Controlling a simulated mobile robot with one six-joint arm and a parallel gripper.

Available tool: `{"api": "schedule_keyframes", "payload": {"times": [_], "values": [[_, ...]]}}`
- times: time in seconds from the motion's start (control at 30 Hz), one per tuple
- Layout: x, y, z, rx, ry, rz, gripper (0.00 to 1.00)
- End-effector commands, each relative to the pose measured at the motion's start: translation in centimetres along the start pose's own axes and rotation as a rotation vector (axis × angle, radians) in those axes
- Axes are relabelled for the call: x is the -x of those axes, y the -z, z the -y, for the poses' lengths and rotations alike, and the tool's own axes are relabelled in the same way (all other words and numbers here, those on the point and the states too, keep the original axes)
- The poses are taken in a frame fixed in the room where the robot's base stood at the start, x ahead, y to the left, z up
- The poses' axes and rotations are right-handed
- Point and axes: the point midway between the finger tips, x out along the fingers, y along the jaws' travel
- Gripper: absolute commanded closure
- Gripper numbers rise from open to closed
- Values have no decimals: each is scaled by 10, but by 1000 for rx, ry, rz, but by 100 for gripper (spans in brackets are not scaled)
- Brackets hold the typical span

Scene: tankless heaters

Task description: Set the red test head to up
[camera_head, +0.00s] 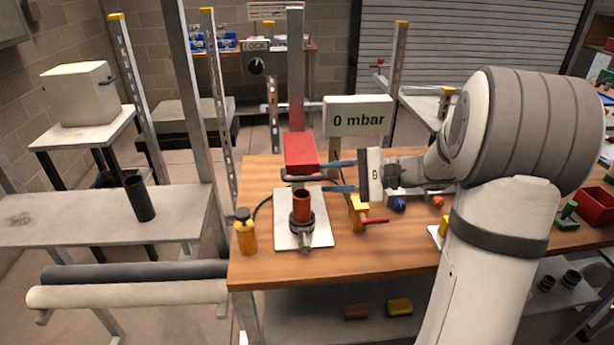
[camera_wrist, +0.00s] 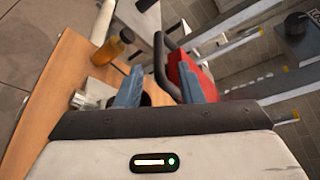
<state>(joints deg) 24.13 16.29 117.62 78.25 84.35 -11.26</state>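The red test head (camera_head: 300,152) is on an upright metal column (camera_head: 296,80) above the workbench. A dark handle bar (camera_head: 300,178) runs along its lower front. Below the head, with a small gap, a copper-red cylinder (camera_head: 302,206) stands in a dark fitting on a pale plate (camera_head: 284,238). My gripper (camera_head: 338,176) is open, its two blue fingers pointing left toward the handle. In the wrist view, the handle (camera_wrist: 160,62) shows between the spread fingers of my gripper (camera_wrist: 159,66), with the red head (camera_wrist: 181,72) behind the right finger. Contact cannot be told.
A yellow bottle (camera_head: 245,236) stands left of the plate. A yellow valve with a red lever (camera_head: 360,214) stands close to its right. The bench's front edge (camera_head: 350,272) is mostly clear.

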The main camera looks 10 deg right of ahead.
Motion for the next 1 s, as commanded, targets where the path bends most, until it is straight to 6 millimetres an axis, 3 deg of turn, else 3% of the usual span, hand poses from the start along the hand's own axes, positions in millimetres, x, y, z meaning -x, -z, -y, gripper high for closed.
{"api": "schedule_keyframes", "payload": {"times": [0.3,0.7,1.0], "values": [[-48,-1,0,-1,-4,2,66],[-58,-1,-1,-1,-3,-1,66],[-58,-1,-1,0,-4,0,90]]}}
